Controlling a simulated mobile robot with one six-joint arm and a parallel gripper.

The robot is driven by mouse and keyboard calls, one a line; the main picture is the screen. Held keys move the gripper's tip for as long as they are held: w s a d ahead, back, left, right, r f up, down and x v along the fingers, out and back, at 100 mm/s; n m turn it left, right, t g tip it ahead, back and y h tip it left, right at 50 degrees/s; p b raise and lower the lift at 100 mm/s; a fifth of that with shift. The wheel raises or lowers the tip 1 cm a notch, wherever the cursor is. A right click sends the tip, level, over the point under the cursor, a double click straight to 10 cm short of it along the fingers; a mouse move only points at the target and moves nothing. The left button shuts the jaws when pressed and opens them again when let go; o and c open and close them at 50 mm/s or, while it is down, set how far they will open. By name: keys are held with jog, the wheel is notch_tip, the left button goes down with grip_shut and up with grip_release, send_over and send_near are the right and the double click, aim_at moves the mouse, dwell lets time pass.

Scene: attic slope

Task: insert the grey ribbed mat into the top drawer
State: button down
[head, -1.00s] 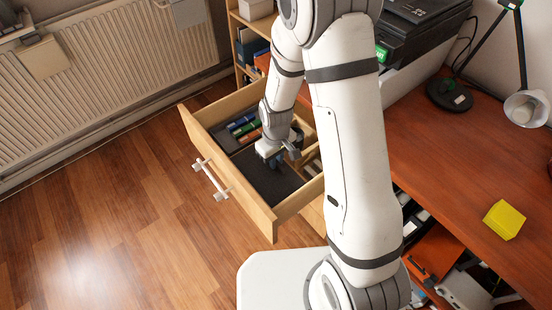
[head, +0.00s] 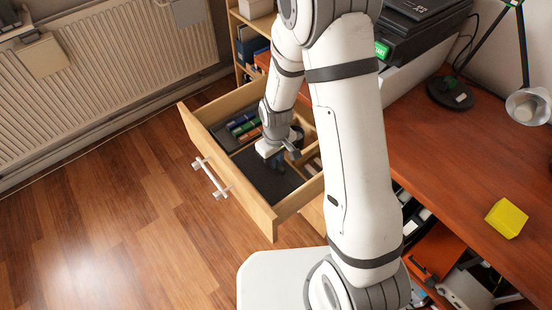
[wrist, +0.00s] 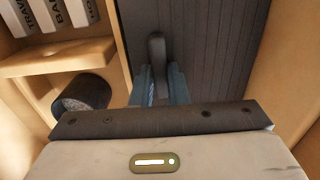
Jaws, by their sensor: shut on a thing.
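The grey ribbed mat (head: 262,181) lies flat within the walls of the open top drawer (head: 243,196), in the section nearer me. In the wrist view the mat (wrist: 215,45) shows its ribs and a dark upright tab (wrist: 157,55). My gripper (head: 277,161) is down inside the drawer over the mat. In the wrist view my gripper (wrist: 157,88) has its blue-grey fingers shut on the tab. A wooden wall runs close along the mat's right side there. Whether the mat fully rests on the drawer floor cannot be told; my gripper hides its near part.
Several coloured markers (head: 244,127) lie in the drawer's far-left section. A dark round cup (wrist: 82,95) and books (wrist: 60,14) are left of the mat in the wrist view. A desk with a yellow block (head: 506,218) and a lamp (head: 527,106) is right. Floor at left is clear.

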jog(key=shift+f+b, duration=0.45)
dwell(0.6)
jog(key=c, duration=1.3)
grip_release()
jog(key=shift+c, duration=0.2)
jog(key=shift+r, duration=0.15)
notch_tip(320, 180, up, 8)
jog(key=shift+f+p, duration=0.2)
jog(key=shift+p, duration=0.15)
